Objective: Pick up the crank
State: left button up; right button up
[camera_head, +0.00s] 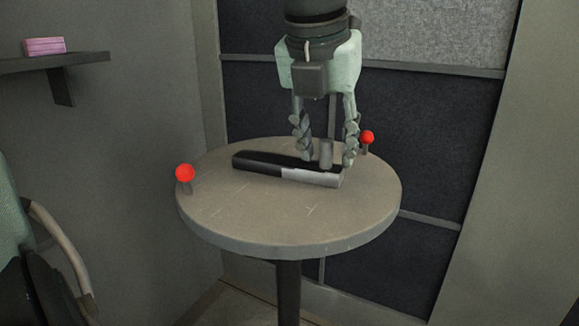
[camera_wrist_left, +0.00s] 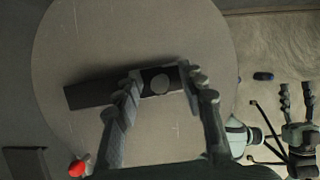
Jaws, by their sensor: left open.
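The crank is a flat dark bar (camera_head: 262,163) with a lighter end, lying on the round table, with an upright grey cylindrical knob (camera_head: 326,152). In the left wrist view the bar (camera_wrist_left: 90,95) runs left from the knob, whose round top (camera_wrist_left: 160,84) shows between my fingers. My left gripper (camera_head: 327,156) points down from above, open, one finger on each side of the knob. A gap shows beside the knob in the wrist view; contact is not clear. My right gripper (camera_wrist_left: 297,92) shows at the right of the wrist view, its fingers apart and empty.
The round grey table (camera_head: 270,225) has free room at its front. Red balls on short stems stand at its left edge (camera_head: 184,173) and back right (camera_head: 367,137). A wall shelf (camera_head: 60,62) holds a pink box (camera_head: 44,46). Dark wall panels stand behind the table.

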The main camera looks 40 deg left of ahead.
pick_arm(q)
jog(key=shift+c, duration=0.4)
grip_shut()
jog(key=shift+r, duration=0.1)
